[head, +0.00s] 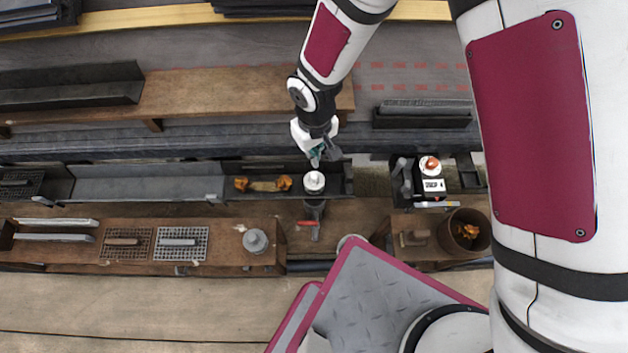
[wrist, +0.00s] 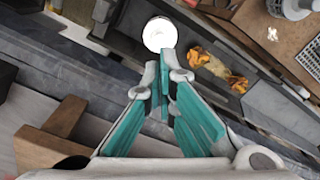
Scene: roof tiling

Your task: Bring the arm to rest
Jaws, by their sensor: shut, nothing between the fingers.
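My gripper (wrist: 165,85) is shut and empty, with teal pads along its fingers in the wrist view. In the head view my gripper (head: 319,156) hangs from the white and maroon arm, at the middle of the picture, over the long dark shelf. A white-topped round canister (head: 314,182) stands close below the fingertips in the head view. In the wrist view its bright white top (wrist: 159,34) shows just beyond the fingertips. I cannot tell whether the fingertips touch it.
Crumpled orange-brown pieces (head: 263,184) lie in the dark tray left of the canister. A wooden bench (head: 215,92) runs behind. Wire-mesh trays (head: 180,243) lie at the front left.

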